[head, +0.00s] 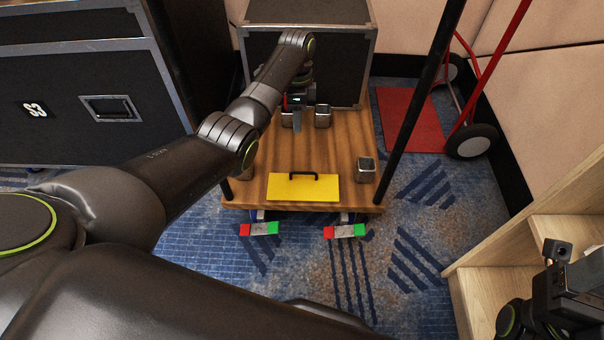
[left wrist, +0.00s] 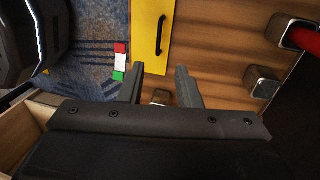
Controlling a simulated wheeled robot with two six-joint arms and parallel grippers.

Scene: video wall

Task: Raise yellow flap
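The yellow flap (head: 285,189) lies flat at the front of a wooden platform (head: 345,140), with a black handle (head: 318,177) along its far edge. In the left wrist view the flap (left wrist: 145,50) is at the top, with its handle (left wrist: 160,35) on its right side. My left gripper (head: 297,122) is above the platform, beyond the flap and apart from it. In the left wrist view its two fingers (left wrist: 160,76) are spread with nothing gripped between them. Part of my right arm's end (head: 565,290) shows at the lower right; its fingers are not clear.
Several metal corner brackets (head: 366,169) stand on the platform. A black post (head: 425,85) rises at its right. A dark case (head: 345,55) is behind. Wooden steps (head: 560,235) and a red hand truck (head: 487,80) are at right. Red-and-green blocks (head: 344,231) sit below the front edge.

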